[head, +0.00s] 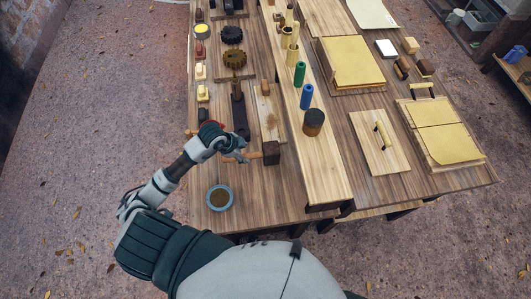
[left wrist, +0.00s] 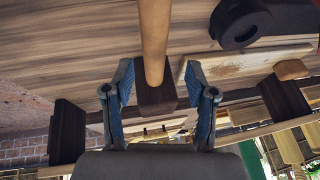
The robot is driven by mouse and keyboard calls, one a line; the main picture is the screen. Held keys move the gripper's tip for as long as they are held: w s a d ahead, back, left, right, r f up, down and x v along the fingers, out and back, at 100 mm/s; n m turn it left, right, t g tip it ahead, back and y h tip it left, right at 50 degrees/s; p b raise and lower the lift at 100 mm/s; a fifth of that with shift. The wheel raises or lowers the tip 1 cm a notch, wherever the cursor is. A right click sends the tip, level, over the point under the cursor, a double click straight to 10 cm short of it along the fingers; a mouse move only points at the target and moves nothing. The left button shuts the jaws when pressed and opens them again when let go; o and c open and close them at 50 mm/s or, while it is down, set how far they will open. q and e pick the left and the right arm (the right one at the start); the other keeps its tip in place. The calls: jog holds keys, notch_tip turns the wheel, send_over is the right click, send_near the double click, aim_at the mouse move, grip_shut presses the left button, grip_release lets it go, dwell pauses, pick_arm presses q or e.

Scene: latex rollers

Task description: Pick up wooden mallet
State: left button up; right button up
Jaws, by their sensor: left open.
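The wooden mallet lies on the left bench, with its dark brown head (head: 271,152) to the right and its light handle (head: 255,155) pointing left. My left gripper (head: 240,150) is at the handle's left part and hides some of it. In the left wrist view the handle (left wrist: 154,40) comes down from the top edge to the dark mallet head (left wrist: 155,97). The blue fingers of my left gripper (left wrist: 160,100) are open, one on each side, with gaps to the mallet. I cannot tell how far the fingertips are above it. My right gripper is not in view.
A dark long tool (head: 239,112) and a pale wooden board (head: 267,115) lie just behind the mallet. A blue-rimmed bowl (head: 220,197) stands in front, left of it. A raised shelf (head: 325,165) with colored rollers runs along the right.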

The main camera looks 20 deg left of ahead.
aim_at(250, 155)
pick_arm(q)
jog(key=d+f, duration=0.1)
jog(key=f, duration=0.1)
jog(key=w+d+f, duration=0.1)
jog(key=f, duration=0.1)
jog(key=shift+w+d, duration=0.2)
jog(key=shift+f, duration=0.25)
jog(key=shift+a, duration=0.35)
jog(key=shift+a+f, duration=0.1)
jog(key=shift+a, duration=0.1)
jog(key=shift+d+f, duration=0.1)
jog(key=shift+d, duration=0.35)
jog(key=shift+c, duration=0.5)
jog(key=shift+a+f, duration=0.1)
jog(key=shift+a, duration=0.05)
jog(key=c, duration=0.8)
jog(key=shift+a, duration=0.1)
grip_shut()
jog(key=shift+w, duration=0.1)
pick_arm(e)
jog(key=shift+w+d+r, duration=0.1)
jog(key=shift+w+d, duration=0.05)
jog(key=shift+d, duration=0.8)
